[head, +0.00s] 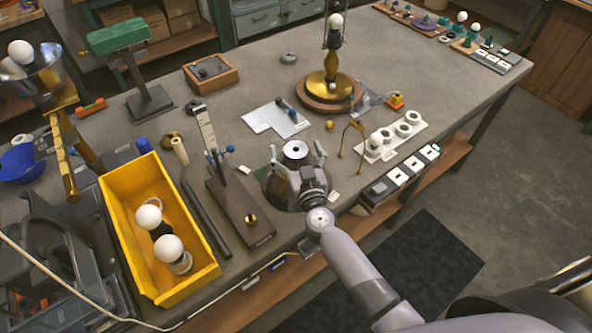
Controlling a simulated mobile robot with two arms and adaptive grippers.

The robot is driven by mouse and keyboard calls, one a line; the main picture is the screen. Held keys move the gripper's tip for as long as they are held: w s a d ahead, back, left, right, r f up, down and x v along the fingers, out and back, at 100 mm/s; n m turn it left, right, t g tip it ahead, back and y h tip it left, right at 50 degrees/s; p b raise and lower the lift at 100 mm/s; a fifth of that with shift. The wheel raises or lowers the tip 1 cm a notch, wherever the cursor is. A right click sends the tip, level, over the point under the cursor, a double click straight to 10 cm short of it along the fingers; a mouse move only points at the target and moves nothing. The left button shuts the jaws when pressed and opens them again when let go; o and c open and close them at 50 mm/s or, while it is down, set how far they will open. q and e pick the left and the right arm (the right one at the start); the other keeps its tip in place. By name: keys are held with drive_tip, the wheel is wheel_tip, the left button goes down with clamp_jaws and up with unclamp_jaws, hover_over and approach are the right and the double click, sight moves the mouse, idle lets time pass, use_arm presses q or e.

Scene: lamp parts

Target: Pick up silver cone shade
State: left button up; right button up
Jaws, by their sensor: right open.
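A silver cone shade (296,149) with a dark hole in its pale top stands near the front edge of the bench, over a dark round mat (285,196). My right gripper (299,156) is open. Its fingers are spread to the left and right of the shade's upper part. I cannot tell whether they touch it. The gripper and wrist hide much of the shade's near side. My left gripper is not in view.
A yellow bin (208,273) with bulbs stands left, beside a brown fixture (243,215) with an upright scale. A brass lamp (331,88) stands behind. A brass wire frame (350,140) and a white socket tray (392,140) are close on the right.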

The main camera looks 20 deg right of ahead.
drive_tip(key=shift+s, duration=0.1)
drive_tip(key=shift+c, duration=0.6)
clamp_jaws()
idle(0.5)
